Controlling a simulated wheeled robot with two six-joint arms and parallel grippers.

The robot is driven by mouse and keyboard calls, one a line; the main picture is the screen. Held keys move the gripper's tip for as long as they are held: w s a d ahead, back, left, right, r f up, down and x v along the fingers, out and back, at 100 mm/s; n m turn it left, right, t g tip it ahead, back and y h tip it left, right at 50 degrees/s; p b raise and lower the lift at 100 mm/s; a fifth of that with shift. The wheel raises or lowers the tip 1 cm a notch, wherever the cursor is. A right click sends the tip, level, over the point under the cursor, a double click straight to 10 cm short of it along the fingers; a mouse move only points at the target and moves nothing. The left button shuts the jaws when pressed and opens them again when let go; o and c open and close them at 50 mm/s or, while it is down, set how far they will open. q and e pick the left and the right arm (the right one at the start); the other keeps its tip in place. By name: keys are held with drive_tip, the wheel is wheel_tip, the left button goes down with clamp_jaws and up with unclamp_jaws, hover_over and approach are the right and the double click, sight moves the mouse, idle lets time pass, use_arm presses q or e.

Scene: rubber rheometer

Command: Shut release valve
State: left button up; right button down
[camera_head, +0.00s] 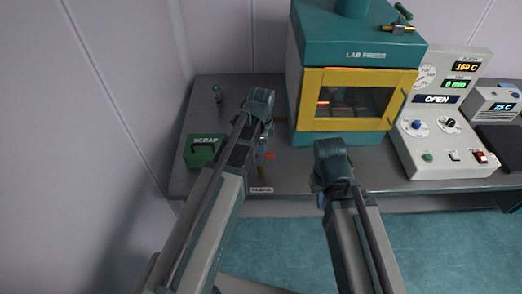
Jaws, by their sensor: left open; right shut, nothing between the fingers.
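A valve with a green lever and brass body (398,22) sits on top of the teal lab press at the right. My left gripper (260,104) is over the bench left of the press, open, apart from both. Its fingertips are hard to make out. My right gripper (331,160) is in front of the press near the bench's front edge, shut and empty, well below the lever valve.
The press (309,70) has a yellow-framed window door (313,103). A control panel (447,115) reading OPEN stands right of it. A green SCRAP box (203,150) is at the left. A small red part (269,156) shows beside my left arm. The bench's back left is mostly clear.

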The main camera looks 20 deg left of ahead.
use_arm(q)
wheel_tip(320, 180, up, 11)
drive_tip(key=p, duration=1)
drive_tip(key=shift+r, duration=0.2)
drive_tip(key=shift+f, duration=0.1)
drive_tip(key=s+d+f+n+b, duration=0.3)
drive_tip(key=s+d+n, duration=0.2)
drive_tip(key=s, duration=0.2)
drive_tip(key=s+d+f+n+y+b, duration=0.1)
drive_tip(key=s+d+f+n+b, duration=0.2)
drive_tip(key=s+d+n, duration=0.2)
drive_tip(key=shift+s+d+f+n, duration=0.2)
drive_tip(key=shift+s+n, duration=0.4)
drive_tip(key=shift+s, duration=0.55)
